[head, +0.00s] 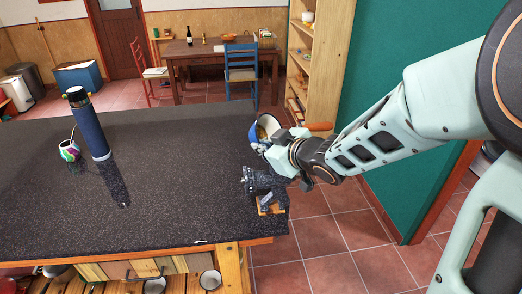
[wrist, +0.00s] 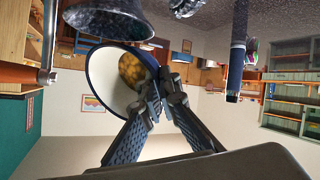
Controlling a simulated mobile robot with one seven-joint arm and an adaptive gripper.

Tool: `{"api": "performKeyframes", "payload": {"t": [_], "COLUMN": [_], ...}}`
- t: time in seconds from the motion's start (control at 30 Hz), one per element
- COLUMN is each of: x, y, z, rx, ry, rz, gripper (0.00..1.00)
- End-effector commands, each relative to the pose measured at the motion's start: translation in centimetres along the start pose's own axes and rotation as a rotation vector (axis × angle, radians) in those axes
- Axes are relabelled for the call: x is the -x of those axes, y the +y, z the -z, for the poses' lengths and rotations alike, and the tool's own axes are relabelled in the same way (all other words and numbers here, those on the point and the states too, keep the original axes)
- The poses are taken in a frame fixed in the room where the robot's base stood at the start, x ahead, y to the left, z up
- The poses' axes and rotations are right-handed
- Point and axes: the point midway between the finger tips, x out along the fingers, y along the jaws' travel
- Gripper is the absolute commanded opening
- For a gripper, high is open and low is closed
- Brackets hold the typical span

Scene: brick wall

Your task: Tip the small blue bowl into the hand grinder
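The small blue bowl (head: 267,127), white inside with a blue rim, is held in the air above the table's right edge. In the wrist view the bowl (wrist: 103,84) is strongly tilted, with yellow-brown contents inside. My gripper (wrist: 163,98) is shut on the bowl's rim; in the head view my gripper (head: 282,142) is at its right side. The dark grey metal hand grinder (head: 262,181) stands at the table's right edge, below and close to the bowl. A dark speckled cup shape, apparently the grinder's hopper (wrist: 110,14), shows beside the bowl in the wrist view.
The dark speckled table (head: 150,190) is mostly clear. A tall blue flask (head: 88,125) and a colourful mate cup (head: 69,150) stand at its left. A shelf (head: 323,55) and green wall (head: 385,60) stand behind my arm.

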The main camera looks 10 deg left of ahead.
Motion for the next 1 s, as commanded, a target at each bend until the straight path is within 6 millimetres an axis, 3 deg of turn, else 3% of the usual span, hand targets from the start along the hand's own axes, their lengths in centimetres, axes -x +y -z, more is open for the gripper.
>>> {"api": "performKeyframes", "payload": {"t": [1.0], "x": [-0.1], "y": [0.29], "z": [0.48], "rx": [-0.099], "ry": [0.227], "rz": [-0.031], "gripper": [0.0]}}
